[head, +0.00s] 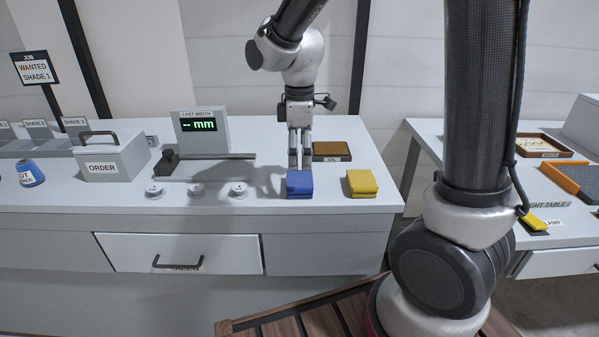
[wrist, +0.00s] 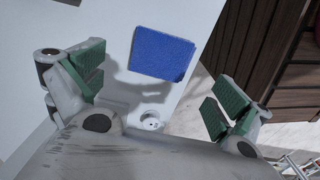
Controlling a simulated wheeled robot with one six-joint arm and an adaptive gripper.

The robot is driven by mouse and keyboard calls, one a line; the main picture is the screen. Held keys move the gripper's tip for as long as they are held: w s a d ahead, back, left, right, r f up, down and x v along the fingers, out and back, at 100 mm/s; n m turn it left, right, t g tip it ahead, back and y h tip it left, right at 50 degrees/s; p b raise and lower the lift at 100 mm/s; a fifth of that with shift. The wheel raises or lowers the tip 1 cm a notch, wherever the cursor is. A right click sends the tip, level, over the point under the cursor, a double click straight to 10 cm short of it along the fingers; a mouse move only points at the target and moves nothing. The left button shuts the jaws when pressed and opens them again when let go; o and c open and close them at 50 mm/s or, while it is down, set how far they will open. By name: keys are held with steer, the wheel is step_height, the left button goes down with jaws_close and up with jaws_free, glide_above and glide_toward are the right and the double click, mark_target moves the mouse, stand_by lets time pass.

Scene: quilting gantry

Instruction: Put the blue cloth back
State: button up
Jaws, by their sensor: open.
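The folded blue cloth (head: 299,184) lies on the grey-white worktop near its front edge, left of a folded yellow cloth (head: 362,184). My gripper (head: 299,160) points down just behind the blue cloth in the head view. In the wrist view the blue cloth (wrist: 162,53) lies flat beyond the space between the two green-padded fingers of my gripper (wrist: 155,95). The fingers are wide apart with nothing between them. I cannot tell from these views how far the fingertips are above the worktop.
A brown-topped tray (head: 331,151) sits behind the cloths. Small round white knobs (head: 196,190) stand to the left, with a display reading "-- mm" (head: 203,125) behind. The ORDER box (head: 110,158) is farther left. A second table (head: 560,238) stands at right across a gap.

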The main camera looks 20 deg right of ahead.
mark_target(300, 178)
steer(key=s+d+r+m+t, duration=0.2)
steer(key=s+d+r+m, duration=0.4)
steer(key=s+d+r, duration=0.3)
steer(key=s+d+r+m+t, duration=0.2)
steer(key=s+d+m, duration=0.4)
steer(key=s+m, duration=0.2)
steer(key=shift+s+r, duration=0.2)
steer(key=shift+s, duration=0.8)
